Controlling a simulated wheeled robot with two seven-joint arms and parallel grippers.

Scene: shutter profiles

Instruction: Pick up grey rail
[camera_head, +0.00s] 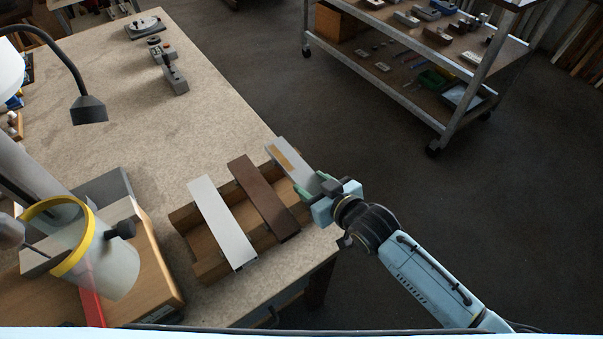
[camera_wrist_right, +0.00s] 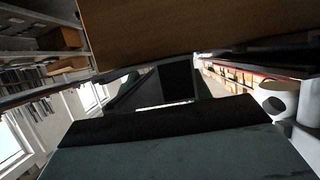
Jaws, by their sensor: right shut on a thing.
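The grey rail (camera_head: 289,161) is a flat grey bar with a tan strip along its far part. It is at the right end of a wooden rack (camera_head: 204,265), beside a brown rail (camera_head: 262,195) and a white rail (camera_head: 220,221). My right gripper (camera_head: 318,187) is shut on the near end of the grey rail. I cannot tell whether the rail still touches the rack. In the right wrist view, a grey piece (camera_wrist_right: 168,86) shows between the green-edged fingers. My left gripper does not show.
The rack stands near the right edge of the table (camera_head: 130,95). A lamp (camera_head: 88,109) and a wooden box (camera_head: 150,265) are to the left. Grey devices (camera_head: 175,79) lie at the back. A shelf trolley (camera_head: 400,95) stands beyond open floor.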

